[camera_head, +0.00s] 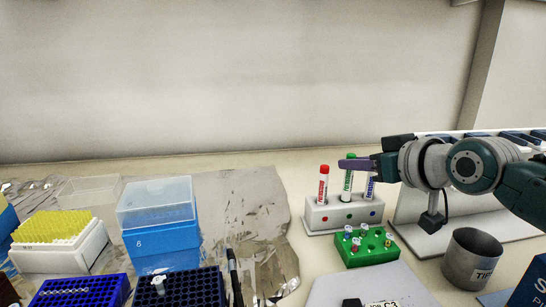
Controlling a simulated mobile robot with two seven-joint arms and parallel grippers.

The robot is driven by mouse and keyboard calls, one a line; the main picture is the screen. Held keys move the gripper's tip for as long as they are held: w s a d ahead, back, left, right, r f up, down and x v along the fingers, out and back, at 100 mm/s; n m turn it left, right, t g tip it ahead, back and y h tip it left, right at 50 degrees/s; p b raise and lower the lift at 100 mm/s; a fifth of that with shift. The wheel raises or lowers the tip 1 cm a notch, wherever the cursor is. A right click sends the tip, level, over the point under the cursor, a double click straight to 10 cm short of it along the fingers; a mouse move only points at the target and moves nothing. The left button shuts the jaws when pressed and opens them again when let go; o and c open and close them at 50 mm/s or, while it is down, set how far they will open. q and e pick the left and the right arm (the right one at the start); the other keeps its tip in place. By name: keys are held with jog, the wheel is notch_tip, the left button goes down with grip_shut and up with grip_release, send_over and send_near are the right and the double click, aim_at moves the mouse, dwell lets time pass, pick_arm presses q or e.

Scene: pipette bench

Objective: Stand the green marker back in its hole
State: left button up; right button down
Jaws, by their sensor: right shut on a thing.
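The green marker (347,183) stands upright over the middle of the white marker holder (330,220), above its green dot. Its lower end meets the holder's top in this view, and I cannot tell whether it is inside the hole. My right gripper (352,165) reaches in from the right and is shut on the green marker just below its green cap. A red marker (323,184) stands in the holder to its left. A purple-blue marker (370,187) stands to its right, its top hidden by my gripper.
A green rack (355,257) with small vials sits in front of the holder. A metal cup (471,258) stands at right. Blue tip box (165,241), yellow tip rack (60,248) and dark blue racks (205,291) fill the left. A grey pad (400,274) lies in front.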

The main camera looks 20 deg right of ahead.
jog(key=c, duration=0.7)
grip_release()
jog(key=shift+c, duration=0.2)
jog(key=shift+s, duration=0.1)
jog(key=p+v, duration=0.2)
jog(key=v, duration=0.7)
jog(key=shift+s+r, duration=0.2)
jog(key=shift+s, duration=0.15)
